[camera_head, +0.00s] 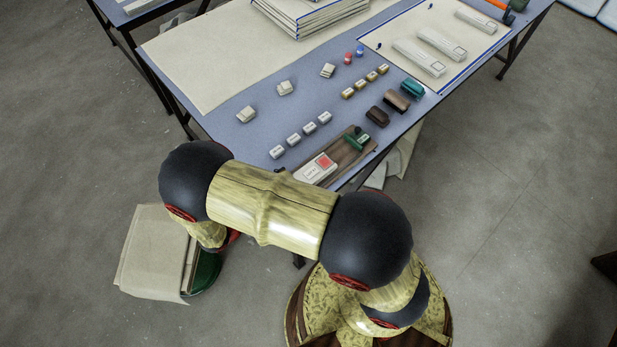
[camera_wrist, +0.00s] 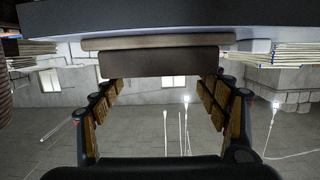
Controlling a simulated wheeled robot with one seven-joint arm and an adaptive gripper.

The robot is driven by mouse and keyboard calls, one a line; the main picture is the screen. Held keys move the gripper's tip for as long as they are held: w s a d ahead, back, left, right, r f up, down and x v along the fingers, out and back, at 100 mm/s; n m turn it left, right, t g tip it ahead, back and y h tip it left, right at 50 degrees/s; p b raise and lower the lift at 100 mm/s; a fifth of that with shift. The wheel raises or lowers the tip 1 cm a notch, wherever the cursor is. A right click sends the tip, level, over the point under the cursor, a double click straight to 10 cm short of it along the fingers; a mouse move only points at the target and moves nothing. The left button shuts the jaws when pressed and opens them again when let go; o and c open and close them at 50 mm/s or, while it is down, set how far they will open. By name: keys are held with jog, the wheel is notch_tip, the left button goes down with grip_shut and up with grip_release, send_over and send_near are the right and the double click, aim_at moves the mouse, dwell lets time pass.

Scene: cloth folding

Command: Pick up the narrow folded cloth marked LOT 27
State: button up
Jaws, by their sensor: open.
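Three narrow pale folded cloths lie in a row on the blue-edged sheet at the back right: a near one (camera_head: 419,57), a middle one (camera_head: 441,44) and a far one (camera_head: 476,20). Each carries a small mark too small to read, so I cannot tell which says LOT 27. A pale labelled piece with a red square (camera_head: 315,168) lies at the table's front edge. My gripper (camera_wrist: 162,88) is open and empty in the wrist view. A brown slab (camera_wrist: 158,64) shows beyond and above its fingers. My gripper cannot be made out in the head view.
The blue table (camera_head: 230,133) holds small labelled blocks (camera_head: 294,139), dark and green pieces (camera_head: 397,100) and a large folded stack (camera_head: 312,12). A wooden tray (camera_head: 337,157) lies at the front edge. A pale cloth-covered box (camera_head: 157,250) stands on the floor at left.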

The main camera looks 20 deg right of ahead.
aim_at(317, 170)
jog(key=b+x, duration=0.2)
jog(key=x, duration=0.2)
jog(key=shift+d+f, duration=0.1)
jog(key=shift+d, duration=0.05)
jog(key=shift+w+d, duration=0.25)
jog(key=shift+d, duration=0.25)
jog(key=c, duration=0.3)
jog(key=c, duration=1)
